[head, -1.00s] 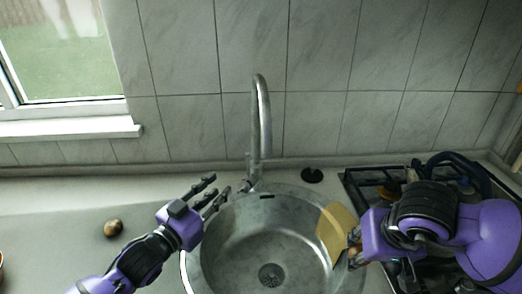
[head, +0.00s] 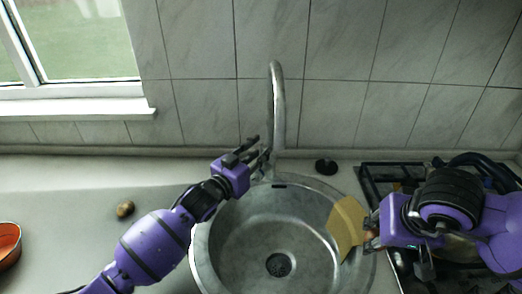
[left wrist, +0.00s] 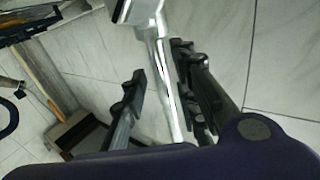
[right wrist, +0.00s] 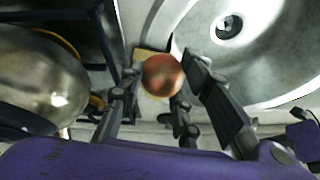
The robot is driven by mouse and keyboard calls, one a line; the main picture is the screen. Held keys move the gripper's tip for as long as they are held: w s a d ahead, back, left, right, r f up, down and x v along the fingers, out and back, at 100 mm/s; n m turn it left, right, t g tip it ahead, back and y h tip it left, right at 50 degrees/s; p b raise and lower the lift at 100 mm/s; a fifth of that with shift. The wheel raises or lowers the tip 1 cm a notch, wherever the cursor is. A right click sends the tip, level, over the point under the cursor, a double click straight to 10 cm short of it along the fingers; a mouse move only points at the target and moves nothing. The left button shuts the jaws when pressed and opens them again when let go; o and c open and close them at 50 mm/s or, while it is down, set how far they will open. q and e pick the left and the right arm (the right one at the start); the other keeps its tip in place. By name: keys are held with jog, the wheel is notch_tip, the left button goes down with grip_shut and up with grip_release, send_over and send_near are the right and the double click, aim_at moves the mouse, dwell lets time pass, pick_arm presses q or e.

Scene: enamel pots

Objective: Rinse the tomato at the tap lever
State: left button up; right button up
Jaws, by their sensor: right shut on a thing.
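The chrome tap (head: 278,105) rises behind the round steel sink (head: 205,240). My left gripper (head: 258,152) is at the tap's base, open. In the left wrist view its fingers (left wrist: 168,90) stand apart on either side of the tap's chrome bar (left wrist: 165,75), closer to the right finger; contact is unclear. The lever is hidden by the fingers in the head view. My right gripper (head: 368,232) is at the sink's right edge.
A tan flat piece (head: 346,226) is at the sink's right rim, beside my right gripper. The hob (head: 385,180) is on the right. A black round item (head: 326,166) lies behind the sink. A small brown round object (head: 125,209) and an orange-filled bowl (head: 8,243) are left.

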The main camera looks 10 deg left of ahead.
pick_arm(q)
jog(key=shift+w+d, duration=0.2)
jog(key=shift+w, duration=0.3)
grip_shut()
